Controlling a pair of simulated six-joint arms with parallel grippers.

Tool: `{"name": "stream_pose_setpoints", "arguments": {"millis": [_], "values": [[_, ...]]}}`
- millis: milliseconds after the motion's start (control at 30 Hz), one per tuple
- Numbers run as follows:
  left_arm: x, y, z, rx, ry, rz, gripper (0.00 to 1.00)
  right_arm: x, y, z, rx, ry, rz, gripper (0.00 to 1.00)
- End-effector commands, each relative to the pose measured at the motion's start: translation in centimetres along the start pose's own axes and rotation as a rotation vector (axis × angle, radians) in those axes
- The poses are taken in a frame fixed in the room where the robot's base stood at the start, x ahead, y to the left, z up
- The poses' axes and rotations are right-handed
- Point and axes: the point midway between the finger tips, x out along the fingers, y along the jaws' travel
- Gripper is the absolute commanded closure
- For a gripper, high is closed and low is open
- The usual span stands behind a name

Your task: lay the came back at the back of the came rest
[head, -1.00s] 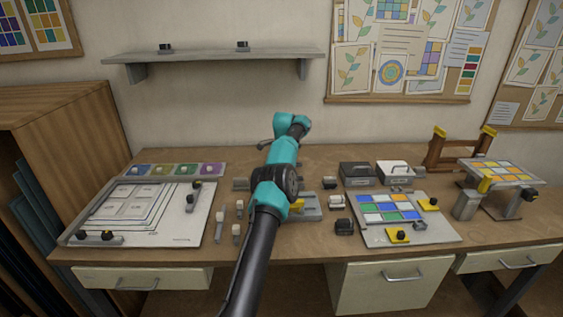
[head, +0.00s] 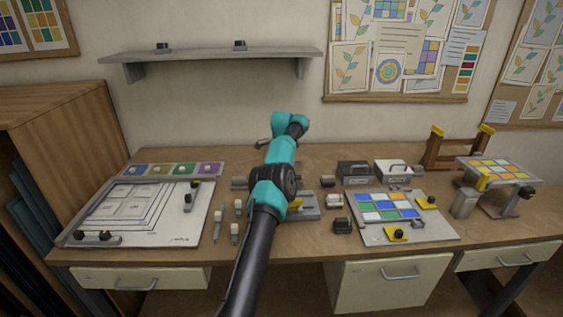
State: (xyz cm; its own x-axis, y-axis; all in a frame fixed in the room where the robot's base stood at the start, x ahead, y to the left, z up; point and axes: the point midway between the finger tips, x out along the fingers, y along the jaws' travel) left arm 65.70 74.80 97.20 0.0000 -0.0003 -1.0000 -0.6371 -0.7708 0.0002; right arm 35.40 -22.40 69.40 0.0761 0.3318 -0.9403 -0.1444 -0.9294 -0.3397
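One of my arms, apparently the left, reaches in from the bottom, left of centre, and crosses the middle of the table. A small grey part near my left gripper (head: 263,144) shows beside the teal wrist. Its fingers cannot be made out, nor whether it holds anything. A grey fixture with a yellow part (head: 308,205) is partly hidden behind my arm. A grey bar-like piece (head: 239,183) lies just left of the arm. I cannot tell which of these is the came rest, and no came is clearly visible. My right gripper is not in view.
A white board with nested frames (head: 185,226) lies at left, below a colour strip (head: 173,169). A raised panel stand (head: 495,172) is at far right. Several small blocks stand near the arm.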

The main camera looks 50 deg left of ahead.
Motion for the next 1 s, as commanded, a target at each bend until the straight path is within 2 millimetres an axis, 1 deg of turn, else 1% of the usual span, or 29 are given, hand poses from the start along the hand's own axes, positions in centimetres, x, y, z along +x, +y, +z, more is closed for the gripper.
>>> {"name": "stream_pose_setpoints", "arguments": {"millis": [600,1000], "values": [[0.85,0.0,0.02,0.0,0.0,-0.001,1.0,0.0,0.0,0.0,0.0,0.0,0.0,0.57],[0.91,-0.01,0.0,0.0,0.0,-0.001,1.0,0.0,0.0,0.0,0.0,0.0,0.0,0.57]]}}
